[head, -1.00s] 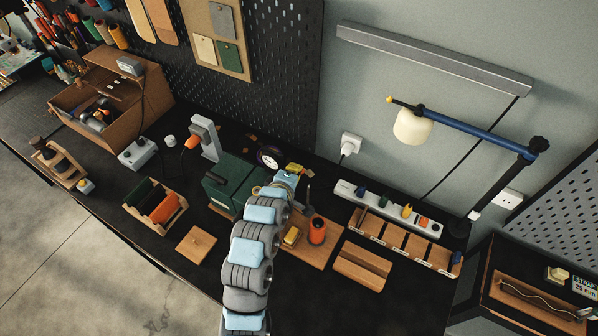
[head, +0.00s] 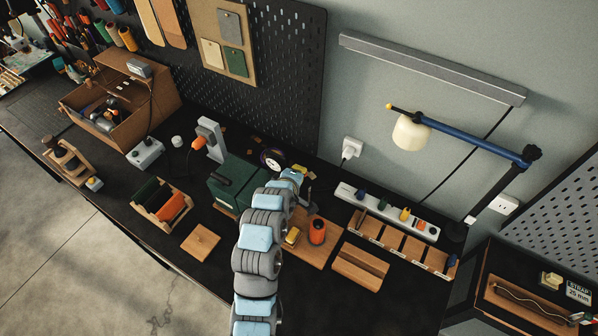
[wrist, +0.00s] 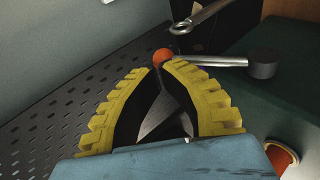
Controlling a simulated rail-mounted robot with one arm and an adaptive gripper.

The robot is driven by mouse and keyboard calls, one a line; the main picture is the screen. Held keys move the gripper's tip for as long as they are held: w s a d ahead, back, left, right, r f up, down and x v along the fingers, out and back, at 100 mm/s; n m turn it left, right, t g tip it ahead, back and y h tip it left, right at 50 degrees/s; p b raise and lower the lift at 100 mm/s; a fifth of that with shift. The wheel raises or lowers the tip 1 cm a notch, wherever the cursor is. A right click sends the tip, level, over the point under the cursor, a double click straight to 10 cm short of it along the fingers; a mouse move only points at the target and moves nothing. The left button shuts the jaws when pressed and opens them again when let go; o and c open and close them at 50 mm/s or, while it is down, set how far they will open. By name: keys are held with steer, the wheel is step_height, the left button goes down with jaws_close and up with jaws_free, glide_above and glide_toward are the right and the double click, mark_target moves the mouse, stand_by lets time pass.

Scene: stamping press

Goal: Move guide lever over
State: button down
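The guide lever appears to be the metal rod with an orange ball knob (wrist: 163,56) and a dark round hub (wrist: 263,64) in the wrist view. My gripper (wrist: 158,68) has yellow ribbed fingers curved inward, tips close together. The knob is at the gap between the tips; I cannot tell whether they touch or grip it. In the head view, my gripper (head: 298,170) is at the right end of the dark green press (head: 236,180), and my arm hides part of the press. I cannot make out the lever there.
A wooden board with an orange cup (head: 317,231) lies right of my arm. A grey post (head: 210,139) stands behind the press. A power strip (head: 385,211) and wooden tray (head: 405,245) are further right. The pegboard (head: 268,75) is behind.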

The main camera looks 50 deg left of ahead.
steer(key=v, duration=0.4)
steer(key=shift+s+f, duration=0.15)
steer(key=shift+s, duration=0.1)
steer(key=b+v, duration=0.1)
steer(key=v, duration=0.7)
steer(key=shift+d+b, duration=0.2)
steer(key=shift+b, duration=0.2)
steer(key=shift+s, duration=0.1)
